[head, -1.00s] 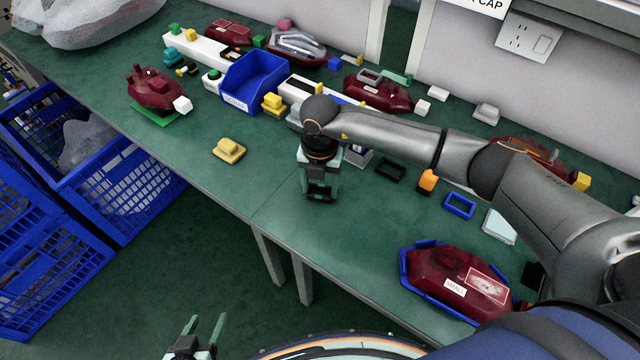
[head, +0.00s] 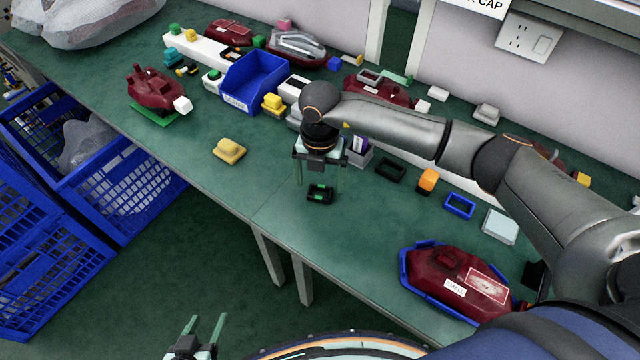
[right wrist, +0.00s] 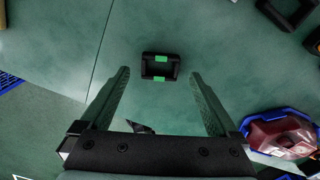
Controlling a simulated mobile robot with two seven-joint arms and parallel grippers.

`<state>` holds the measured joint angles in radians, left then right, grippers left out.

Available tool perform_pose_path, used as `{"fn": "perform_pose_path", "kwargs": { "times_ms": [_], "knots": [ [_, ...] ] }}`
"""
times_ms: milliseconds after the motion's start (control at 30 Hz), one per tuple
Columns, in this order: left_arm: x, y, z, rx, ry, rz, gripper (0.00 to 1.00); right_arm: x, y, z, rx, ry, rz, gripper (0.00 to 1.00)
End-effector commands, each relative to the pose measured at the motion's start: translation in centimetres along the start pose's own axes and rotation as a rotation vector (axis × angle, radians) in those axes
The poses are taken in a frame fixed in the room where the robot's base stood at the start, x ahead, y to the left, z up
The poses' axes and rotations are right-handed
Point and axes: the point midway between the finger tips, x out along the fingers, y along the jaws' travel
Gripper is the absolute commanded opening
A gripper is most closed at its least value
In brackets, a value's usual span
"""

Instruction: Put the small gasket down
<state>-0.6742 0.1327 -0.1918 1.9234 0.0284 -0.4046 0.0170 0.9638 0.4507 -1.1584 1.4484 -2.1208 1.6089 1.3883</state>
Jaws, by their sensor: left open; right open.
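The small gasket (head: 321,201) is a black rectangular ring with green marks. It lies on the green table near the front edge, and it also shows in the right wrist view (right wrist: 147,67). My right gripper (head: 318,182) is just above it, pointing down. Its fingers are spread wide, with nothing between them. In the right wrist view the gasket is a little beyond the open fingertips (right wrist: 160,72) and apart from them. My left gripper (head: 205,322) is open and empty at the bottom of the head view, off the table.
A larger black ring (head: 390,161), an orange block (head: 428,180) and a blue ring (head: 460,197) lie to the right. A yellow part (head: 229,149) lies left. Table around the gasket is clear.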

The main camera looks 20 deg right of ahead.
Motion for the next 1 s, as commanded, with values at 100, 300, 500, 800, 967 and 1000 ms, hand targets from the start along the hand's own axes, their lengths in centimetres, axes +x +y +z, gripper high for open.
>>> {"fn": "perform_pose_path", "kwargs": {
  "times_ms": [100,300,500,800,967,1000],
  "knots": [
    [0.0,0.0,0.0,0.0,0.001,-0.001,0.62,-2.9,0.1,0.1,-0.002,-0.004,0.003,0.96],
    [0.1,-0.1,0.1,0.0,0.0,-0.002,0.62,-6.8,0.0,0.1,-0.001,-0.003,0.001,0.96],
    [0.1,-0.1,0.2,0.0,-0.003,-0.002,0.62,-9.0,0.0,0.0,0.0,-0.001,0.001,0.96],
    [0.1,-0.1,0.3,0.0,-0.005,-0.002,0.62,-9.4,0.0,0.0,0.0,0.0,-0.001,0.96],
    [0.1,-0.1,0.3,0.0,-0.006,-0.002,0.62,-9.4,0.0,0.0,0.0,0.0,-0.001,0.96],
    [0.1,-0.1,0.3,0.0,-0.006,-0.002,0.62,-9.4,0.0,0.0,0.0,0.0,0.0,0.96]
  ]
}}
